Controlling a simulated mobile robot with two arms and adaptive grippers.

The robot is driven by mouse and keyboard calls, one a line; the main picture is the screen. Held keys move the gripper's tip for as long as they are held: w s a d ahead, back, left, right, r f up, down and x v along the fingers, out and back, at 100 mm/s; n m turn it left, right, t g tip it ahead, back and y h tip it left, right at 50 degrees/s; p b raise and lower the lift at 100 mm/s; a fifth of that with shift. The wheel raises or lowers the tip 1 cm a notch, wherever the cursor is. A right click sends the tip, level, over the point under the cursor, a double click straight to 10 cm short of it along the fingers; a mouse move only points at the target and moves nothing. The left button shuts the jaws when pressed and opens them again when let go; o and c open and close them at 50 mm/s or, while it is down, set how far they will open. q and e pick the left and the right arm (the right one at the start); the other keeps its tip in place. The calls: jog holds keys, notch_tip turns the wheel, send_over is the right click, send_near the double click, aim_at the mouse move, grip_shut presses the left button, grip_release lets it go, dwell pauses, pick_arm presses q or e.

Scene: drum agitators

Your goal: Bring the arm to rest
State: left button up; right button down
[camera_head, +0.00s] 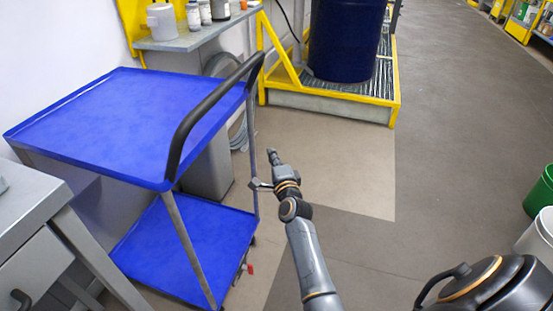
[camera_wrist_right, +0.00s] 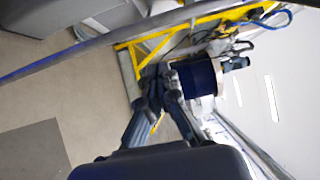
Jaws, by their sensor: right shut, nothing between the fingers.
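My right gripper (camera_head: 272,156) is at the end of my dark arm in the middle of the head view. It is shut and empty, in the air just right of the blue cart's black handle as seen there. In the right wrist view its dark fingers (camera_wrist_right: 162,75) point toward the blue drum, with nothing held between them. My left gripper is not in view.
A blue two-shelf cart (camera_head: 110,115) with an empty top stands at left. A blue drum (camera_head: 343,40) stands on a yellow-framed grated platform (camera_head: 330,102). A grey bench (camera_head: 25,205) is at lower left. A green bin (camera_head: 541,190) is at right. The floor between is clear.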

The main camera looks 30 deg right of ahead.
jog(key=shift+v, duration=1.6)
